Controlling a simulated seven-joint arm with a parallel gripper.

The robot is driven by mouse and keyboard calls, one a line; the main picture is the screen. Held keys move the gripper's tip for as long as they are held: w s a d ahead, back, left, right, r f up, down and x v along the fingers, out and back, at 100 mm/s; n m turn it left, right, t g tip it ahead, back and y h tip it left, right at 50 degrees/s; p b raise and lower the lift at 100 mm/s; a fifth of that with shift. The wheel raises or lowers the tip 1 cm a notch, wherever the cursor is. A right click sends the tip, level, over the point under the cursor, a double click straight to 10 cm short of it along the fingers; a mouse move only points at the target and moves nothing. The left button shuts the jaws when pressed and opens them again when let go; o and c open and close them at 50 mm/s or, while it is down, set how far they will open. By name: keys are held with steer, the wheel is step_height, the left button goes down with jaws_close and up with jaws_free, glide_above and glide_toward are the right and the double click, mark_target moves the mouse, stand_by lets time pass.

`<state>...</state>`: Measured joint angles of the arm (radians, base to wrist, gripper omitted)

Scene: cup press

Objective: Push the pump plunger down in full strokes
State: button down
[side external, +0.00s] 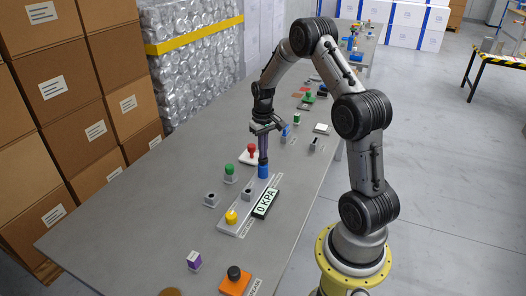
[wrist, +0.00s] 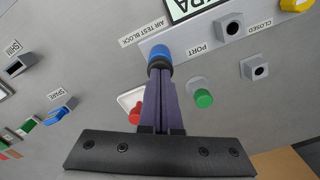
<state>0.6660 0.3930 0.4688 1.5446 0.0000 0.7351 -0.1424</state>
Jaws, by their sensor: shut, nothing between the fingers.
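The pump is a blue cylinder (side external: 263,171) at the far end of the grey air test block (side external: 237,217). It also shows in the wrist view (wrist: 158,53), with a dark ring or cap at the end nearest my fingers. My gripper (side external: 263,159) is shut and empty, pointing straight down over the pump. In the wrist view the closed fingertips (wrist: 160,72) overlap the dark cap, and I cannot tell whether they touch it. The plunger's height is hidden by the fingers. The display (side external: 265,203) beside the block reads 0 KPA.
A red knob on a white base (side external: 251,150), a green button (side external: 229,170) and a grey block marked closed (side external: 211,199) stand close by. The port (side external: 247,194) and a yellow knob (side external: 231,216) are on the block. The table's near left is mostly clear.

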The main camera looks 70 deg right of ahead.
steer(key=shift+f, duration=0.2)
stand_by(0.3)
steer(key=shift+r, duration=2.4)
steer(key=shift+r, duration=2.5)
